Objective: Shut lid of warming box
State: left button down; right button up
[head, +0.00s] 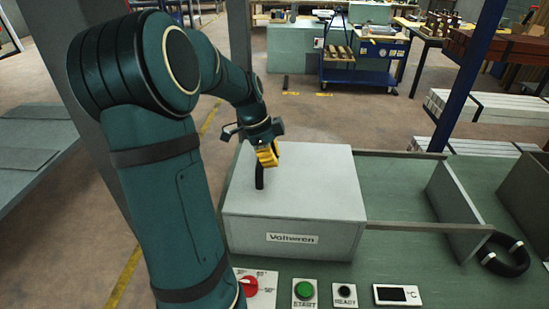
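The warming box (292,241) is a pale grey box labelled "Valtwren" on the green bench in the head view. Its top (300,190) looks flat and level, with no gap visible at the front edge. A black upright handle (259,178) stands on the left part of the top. My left gripper (267,158), with yellow fingers, is just above and beside the handle. I cannot tell whether it touches the handle or how far its fingers are apart. My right gripper is out of view.
A red dial (250,286), green start button (304,290), black ready button (344,293) and temperature display (397,295) sit in front of the box. Grey dividers (455,210) and a black ring-shaped object (504,256) are to the right. A blue post (470,75) rises behind the bench.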

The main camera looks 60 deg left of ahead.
aim_at(292, 176)
pick_arm(q)
jog(key=shift+s+a, duration=0.1)
jog(key=shift+a, duration=0.05)
jog(key=shift+w+d+f, duration=0.2)
jog(key=shift+w+d, duration=0.15)
jog(key=shift+w, duration=0.1)
jog(key=shift+w+d+f, duration=0.15)
jog(key=shift+w+d, duration=0.4)
jog(key=shift+w, duration=0.05)
jog(key=shift+w+d+f, duration=0.15)
jog(key=shift+w+d, duration=0.35)
jog(key=shift+w, duration=0.1)
jog(key=p+v, duration=0.1)
jog(key=v, duration=0.9)
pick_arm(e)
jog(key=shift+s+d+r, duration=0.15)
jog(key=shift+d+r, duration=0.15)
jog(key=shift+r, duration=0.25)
pick_arm(q)
jog(key=shift+r, duration=0.2)
